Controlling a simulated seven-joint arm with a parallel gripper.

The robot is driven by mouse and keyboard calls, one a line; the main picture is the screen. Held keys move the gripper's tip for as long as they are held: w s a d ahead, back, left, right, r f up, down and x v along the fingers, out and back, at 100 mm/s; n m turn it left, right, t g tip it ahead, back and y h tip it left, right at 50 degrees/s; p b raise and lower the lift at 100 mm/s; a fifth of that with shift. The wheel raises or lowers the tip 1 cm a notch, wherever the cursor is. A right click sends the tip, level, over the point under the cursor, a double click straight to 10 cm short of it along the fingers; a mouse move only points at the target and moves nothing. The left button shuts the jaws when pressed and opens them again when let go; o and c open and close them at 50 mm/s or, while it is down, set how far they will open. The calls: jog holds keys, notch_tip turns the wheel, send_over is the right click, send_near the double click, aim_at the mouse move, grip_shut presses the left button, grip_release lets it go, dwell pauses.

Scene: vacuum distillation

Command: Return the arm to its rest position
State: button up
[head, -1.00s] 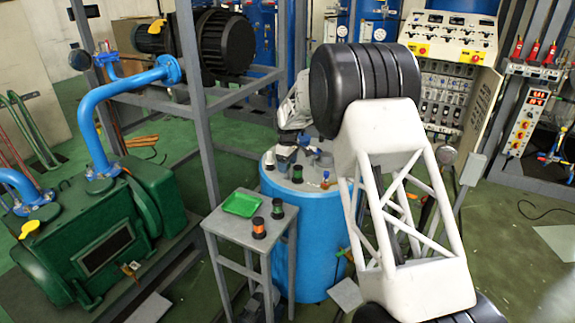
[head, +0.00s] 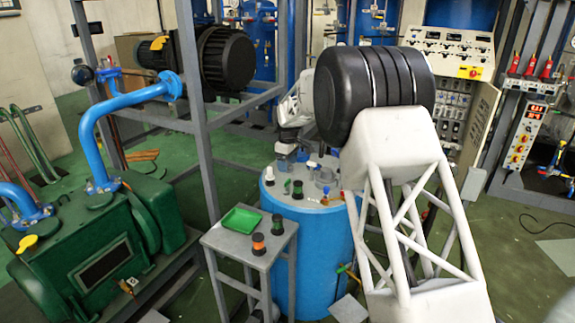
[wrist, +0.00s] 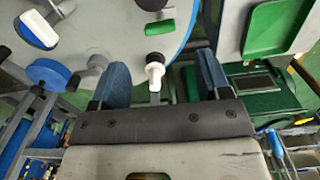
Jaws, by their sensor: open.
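My gripper (head: 286,150) shows in the head view above the back left part of the blue drum's top (head: 312,200), small and partly merged with fittings behind it. In the wrist view my gripper (wrist: 162,75) has its two blue fingers well apart, with nothing held between them. A small white-topped item (wrist: 155,75) appears in the gap between the fingers, lower down at the drum's edge. The same white item (head: 269,176) stands on the drum in the head view. My arm is bent, with its large black joint and white lattice link at the right.
A grey stand (head: 235,243) with a green tray (head: 241,219) and small black-capped jars (head: 258,243) is left of the drum. A grey frame post (head: 196,120) and green pump (head: 100,255) stand farther left. A control panel (head: 450,45) is behind my arm.

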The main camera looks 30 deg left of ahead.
dwell(0.3)
jog(key=s+d+r+m, duration=0.2)
jog(key=d+r, duration=0.5)
jog(key=d, duration=0.4)
jog(key=s+d+r+m, duration=0.2)
jog(key=d+r, duration=0.5)
jog(key=d, duration=0.4)
jog(key=s+d+r+m+t, duration=0.15)
jog(key=s+d+r, duration=0.35)
jog(key=d, duration=0.5)
jog(key=s+d+r+m, duration=0.3)
jog(key=s+d, duration=0.4)
jog(key=d, duration=0.3)
jog(key=s+d+m, duration=0.5)
jog(key=s+d, duration=1)
jog(key=s, duration=0.3)
jog(key=s+d+f+m, duration=0.1)
jog(key=s+d, duration=0.2)
jog(key=s, duration=0.3)
jog(key=s+d+f+m, duration=0.2)
jog(key=s, duration=0.4)
jog(key=s+d+f+m+t, duration=0.1)
jog(key=s+d+f, duration=0.1)
jog(key=s, duration=0.5)
jog(key=shift+d+f, duration=0.25)
jog(key=shift+d, duration=0.55)
